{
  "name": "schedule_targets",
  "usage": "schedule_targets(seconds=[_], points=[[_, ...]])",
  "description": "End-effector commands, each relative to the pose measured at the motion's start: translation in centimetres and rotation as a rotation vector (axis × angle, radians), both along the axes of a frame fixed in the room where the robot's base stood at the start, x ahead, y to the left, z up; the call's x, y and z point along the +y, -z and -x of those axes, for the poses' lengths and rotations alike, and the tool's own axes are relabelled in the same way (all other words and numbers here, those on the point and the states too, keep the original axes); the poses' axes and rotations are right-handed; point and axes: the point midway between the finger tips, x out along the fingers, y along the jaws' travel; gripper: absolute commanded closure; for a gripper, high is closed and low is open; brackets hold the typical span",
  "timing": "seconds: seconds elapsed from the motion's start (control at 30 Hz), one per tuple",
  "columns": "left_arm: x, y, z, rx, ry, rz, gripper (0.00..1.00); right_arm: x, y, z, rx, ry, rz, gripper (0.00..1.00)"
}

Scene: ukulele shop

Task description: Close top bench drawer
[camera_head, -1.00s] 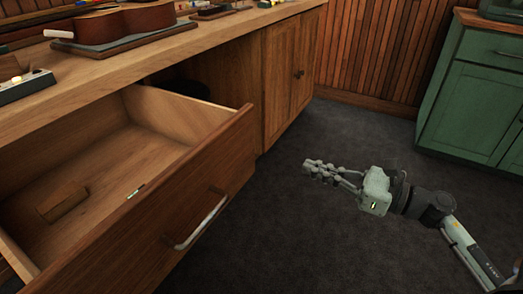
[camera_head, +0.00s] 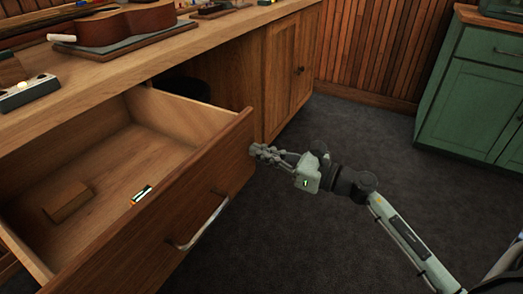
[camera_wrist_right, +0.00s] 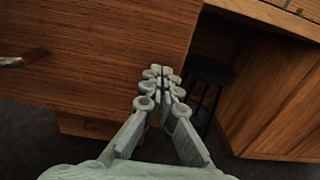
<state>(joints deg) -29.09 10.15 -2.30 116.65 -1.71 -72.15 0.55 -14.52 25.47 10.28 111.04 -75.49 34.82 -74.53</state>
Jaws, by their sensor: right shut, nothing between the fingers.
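The top bench drawer (camera_head: 170,205) is pulled out of the wooden bench, its front facing right with a metal bar handle (camera_head: 203,226). Inside lie a small wooden block (camera_head: 67,201) and a small cylindrical item (camera_head: 141,194). My right gripper (camera_head: 256,150) is shut and empty, with its fingertips at the far right end of the drawer front. In the right wrist view the drawer front (camera_wrist_right: 110,50) fills the upper left, and the shut fingertips (camera_wrist_right: 161,75) overlap its right edge. I cannot tell whether they touch it. My left gripper is not in view.
The bench top (camera_head: 180,65) holds a ukulele body (camera_head: 125,24) on a dark mat and a small box (camera_head: 28,92). A dark stool (camera_wrist_right: 208,75) stands in the opening beside the drawer. A green cabinet (camera_head: 475,90) stands at right; the dark floor between is clear.

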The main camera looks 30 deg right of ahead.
Motion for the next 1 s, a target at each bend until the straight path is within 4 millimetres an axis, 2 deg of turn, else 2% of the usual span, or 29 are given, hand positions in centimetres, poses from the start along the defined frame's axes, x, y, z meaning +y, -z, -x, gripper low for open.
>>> schedule_targets(seconds=[0.27, 0.47, 0.67, 1.0], points=[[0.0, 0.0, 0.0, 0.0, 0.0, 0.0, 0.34, 0.2, 0.0, -0.2, 0.0, 0.0, -0.001, 1.0], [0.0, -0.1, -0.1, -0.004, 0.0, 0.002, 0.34, 1.3, -0.1, -2.0, -0.001, -0.001, -0.002, 1.0], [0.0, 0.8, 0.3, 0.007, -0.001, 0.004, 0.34, 3.8, -0.3, -5.7, -0.003, -0.002, -0.001, 1.0], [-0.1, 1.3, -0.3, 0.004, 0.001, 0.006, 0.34, 9.1, -0.1, -13.6, -0.003, 0.0, 0.001, 1.0]])
